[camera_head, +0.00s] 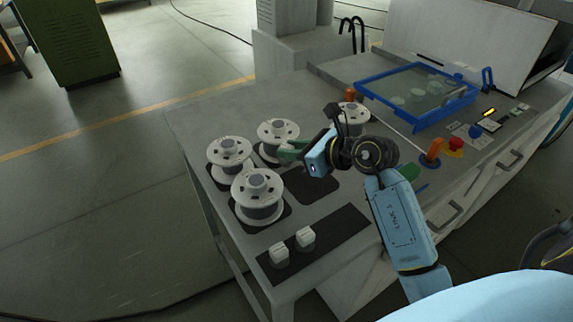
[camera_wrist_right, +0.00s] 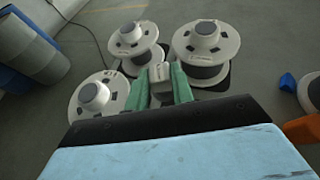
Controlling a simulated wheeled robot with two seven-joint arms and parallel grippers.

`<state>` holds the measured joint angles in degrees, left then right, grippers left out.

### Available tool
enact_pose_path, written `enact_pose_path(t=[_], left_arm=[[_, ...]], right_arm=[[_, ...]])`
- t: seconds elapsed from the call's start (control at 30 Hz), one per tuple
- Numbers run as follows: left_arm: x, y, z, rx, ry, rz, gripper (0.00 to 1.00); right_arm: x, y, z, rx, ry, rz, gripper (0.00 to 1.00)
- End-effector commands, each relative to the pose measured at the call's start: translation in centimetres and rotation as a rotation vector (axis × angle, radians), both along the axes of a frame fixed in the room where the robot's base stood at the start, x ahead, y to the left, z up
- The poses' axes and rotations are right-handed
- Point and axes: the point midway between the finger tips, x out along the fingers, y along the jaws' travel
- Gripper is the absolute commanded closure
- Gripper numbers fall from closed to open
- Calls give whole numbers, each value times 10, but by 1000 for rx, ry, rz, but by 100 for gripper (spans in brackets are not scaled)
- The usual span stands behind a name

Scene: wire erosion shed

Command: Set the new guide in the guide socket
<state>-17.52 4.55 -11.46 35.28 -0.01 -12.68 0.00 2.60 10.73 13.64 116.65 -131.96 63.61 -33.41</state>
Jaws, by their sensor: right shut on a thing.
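My right gripper (camera_head: 290,151) is over the bench among the wire spools. In the right wrist view its two green fingers (camera_wrist_right: 160,88) are shut on a small pale grey block, a guide (camera_wrist_right: 159,73). In the head view the fingers and spools hide that held guide. Two similar white guides (camera_head: 279,255) (camera_head: 306,237) stand on a dark strip at the bench's near left edge. I cannot tell for certain which fitting is the guide socket. My left gripper is not in view.
Several white spools (camera_head: 257,196) stand around the gripper on the grey bench (camera_head: 210,122), close to it. An empty dark pad (camera_head: 312,186) lies beside them.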

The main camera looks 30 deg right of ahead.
Motion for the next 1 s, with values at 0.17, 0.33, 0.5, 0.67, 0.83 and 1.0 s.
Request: enact_pose_path(t=[0.17, 0.33, 0.5, 0.67, 0.83, 1.0], left_arm=[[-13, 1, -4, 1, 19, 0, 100], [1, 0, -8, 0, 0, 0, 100], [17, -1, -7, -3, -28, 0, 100], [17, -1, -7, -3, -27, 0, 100], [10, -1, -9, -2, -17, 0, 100], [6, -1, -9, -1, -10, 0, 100]], right_arm=[[0, 0, -18, 3, -1, -2, 100], [0, 0, -42, 3, -2, -1, 100], [0, 0, -47, 0, -3, -1, 100], [0, 0, -46, 0, -3, -1, 100], [0, 0, -50, 0, -2, -1, 72], [0, 0, -49, 0, -2, -1, 55]])
